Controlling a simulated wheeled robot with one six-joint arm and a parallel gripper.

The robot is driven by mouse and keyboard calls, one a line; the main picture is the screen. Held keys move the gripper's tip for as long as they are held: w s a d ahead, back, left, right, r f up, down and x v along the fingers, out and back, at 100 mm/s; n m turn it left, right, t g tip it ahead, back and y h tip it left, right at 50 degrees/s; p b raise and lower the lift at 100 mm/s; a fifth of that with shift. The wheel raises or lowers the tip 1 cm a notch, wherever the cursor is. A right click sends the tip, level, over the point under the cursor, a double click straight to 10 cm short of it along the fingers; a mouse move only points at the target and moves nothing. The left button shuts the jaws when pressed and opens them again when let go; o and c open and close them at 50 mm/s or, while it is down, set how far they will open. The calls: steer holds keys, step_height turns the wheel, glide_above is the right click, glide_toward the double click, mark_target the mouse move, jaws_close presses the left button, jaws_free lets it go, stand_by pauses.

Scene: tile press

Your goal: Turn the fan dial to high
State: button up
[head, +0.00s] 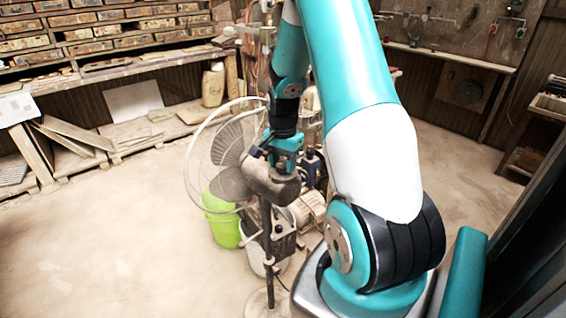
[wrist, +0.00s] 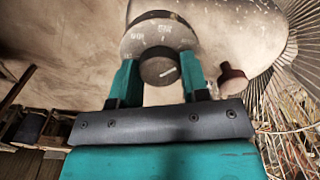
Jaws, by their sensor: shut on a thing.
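The standing fan (head: 231,150) is in the middle of the head view, with a round wire cage and a dark motor housing (head: 268,184) behind it. My gripper (head: 286,160) points down at the housing. In the wrist view my gripper (wrist: 160,82) has its teal fingers on both sides of the dark round fan dial (wrist: 158,69), shut on it. A light line on the dial points right and slightly up. The dial plate (wrist: 150,38) behind it carries worn pale lettering, too blurred to read. My arm hides part of the fan in the head view.
A reddish-brown knob (wrist: 232,80) stands right of the dial, close to the right finger. A lime-green bucket (head: 222,218) is on the floor beside the fan stand. Shelves with tiles (head: 110,42) line the back wall. The floor at left is clear.

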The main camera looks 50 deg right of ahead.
mark_target(283, 164)
stand_by(0.3)
steer(key=o, duration=0.9)
steer(key=shift+o, duration=0.2)
step_height(283, 164, up, 17)
steer(key=b, duration=0.2)
steer(key=shift+r, duration=0.2)
